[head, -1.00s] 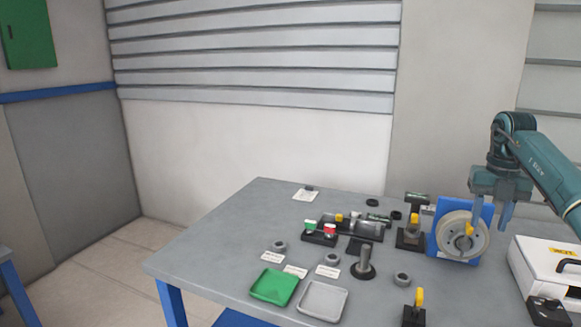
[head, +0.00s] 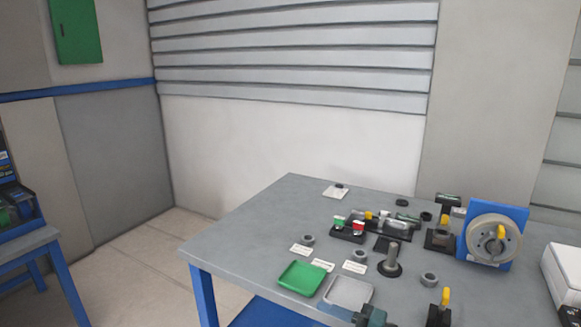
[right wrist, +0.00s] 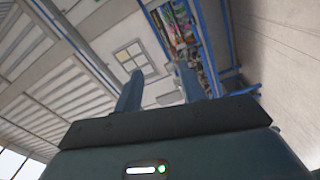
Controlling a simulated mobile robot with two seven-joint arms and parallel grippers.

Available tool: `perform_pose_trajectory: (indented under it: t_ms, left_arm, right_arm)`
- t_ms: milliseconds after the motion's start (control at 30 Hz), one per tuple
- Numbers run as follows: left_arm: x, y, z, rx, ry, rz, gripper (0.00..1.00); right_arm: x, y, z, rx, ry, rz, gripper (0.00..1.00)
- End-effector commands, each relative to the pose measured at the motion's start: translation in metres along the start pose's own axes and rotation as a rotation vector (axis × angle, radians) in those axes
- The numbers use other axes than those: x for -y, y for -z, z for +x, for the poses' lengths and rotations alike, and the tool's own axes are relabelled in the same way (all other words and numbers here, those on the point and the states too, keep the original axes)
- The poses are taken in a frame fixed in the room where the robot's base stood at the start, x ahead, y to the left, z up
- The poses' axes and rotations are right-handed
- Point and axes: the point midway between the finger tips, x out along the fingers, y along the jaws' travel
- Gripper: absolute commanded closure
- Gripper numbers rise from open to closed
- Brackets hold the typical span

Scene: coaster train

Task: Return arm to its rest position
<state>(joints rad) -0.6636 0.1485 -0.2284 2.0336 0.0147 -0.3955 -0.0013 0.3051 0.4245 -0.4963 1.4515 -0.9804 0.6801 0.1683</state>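My right gripper (right wrist: 160,78) shows in the right wrist view with its two blue-grey fingers apart and nothing between them. It points out into the room, with a wall and a blue shelf beyond it. My left gripper is in neither view.
On the table stand a blue plate with a grey disc (head: 493,240), a green tray (head: 302,277), a grey tray (head: 347,292), a post on a round base (head: 391,260) and a white box (head: 566,272). Floor left of the table is clear.

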Motion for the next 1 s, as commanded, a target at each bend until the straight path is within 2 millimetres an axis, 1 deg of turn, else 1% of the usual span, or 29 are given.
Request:
perform_pose_trajectory:
  t_ms: [33,67,167,267,300,367,400,467,500,600,700,733,1000]
  left_arm:
    - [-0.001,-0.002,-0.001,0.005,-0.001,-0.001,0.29]
    - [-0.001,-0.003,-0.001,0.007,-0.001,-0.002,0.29]
    - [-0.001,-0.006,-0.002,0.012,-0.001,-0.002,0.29]
    - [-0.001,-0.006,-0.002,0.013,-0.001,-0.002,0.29]
    - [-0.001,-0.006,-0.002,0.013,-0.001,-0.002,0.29]
    - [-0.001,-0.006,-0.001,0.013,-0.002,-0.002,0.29]
    - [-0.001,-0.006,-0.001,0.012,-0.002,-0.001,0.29]
    - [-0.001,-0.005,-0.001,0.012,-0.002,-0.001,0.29]
    - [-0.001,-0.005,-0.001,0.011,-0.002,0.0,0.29]
    - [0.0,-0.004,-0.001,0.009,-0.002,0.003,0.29]
    - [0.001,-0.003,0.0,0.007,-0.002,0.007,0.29]
    - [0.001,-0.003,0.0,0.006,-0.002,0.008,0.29]
    - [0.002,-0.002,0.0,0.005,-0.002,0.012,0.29]
  right_arm:
    - [0.009,0.01,-0.004,0.062,-0.076,0.107,0.6]
    - [0.012,0.013,-0.008,0.106,-0.119,0.17,0.6]
    - [0.032,0.021,-0.029,0.275,-0.239,0.404,0.6]
    - [0.062,0.029,-0.061,0.472,-0.318,0.665,0.6]
    - [0.078,0.034,-0.075,0.552,-0.335,0.77,0.6]
    - [0.102,0.044,-0.097,0.668,-0.346,0.926,0.6]
    - [0.118,0.053,-0.111,0.738,-0.345,1.022,0.6]
    - [0.14,0.068,-0.13,0.831,-0.335,1.152,0.6]
    - [0.152,0.078,-0.141,0.883,-0.324,1.23,0.6]
    - [0.175,0.101,-0.161,0.977,-0.295,1.373,0.6]
    - [0.186,0.115,-0.171,1.025,-0.273,1.452,0.6]
    - [0.188,0.117,-0.172,1.032,-0.269,1.463,0.6]
    - [0.19,0.119,-0.173,1.039,-0.265,1.477,0.6]
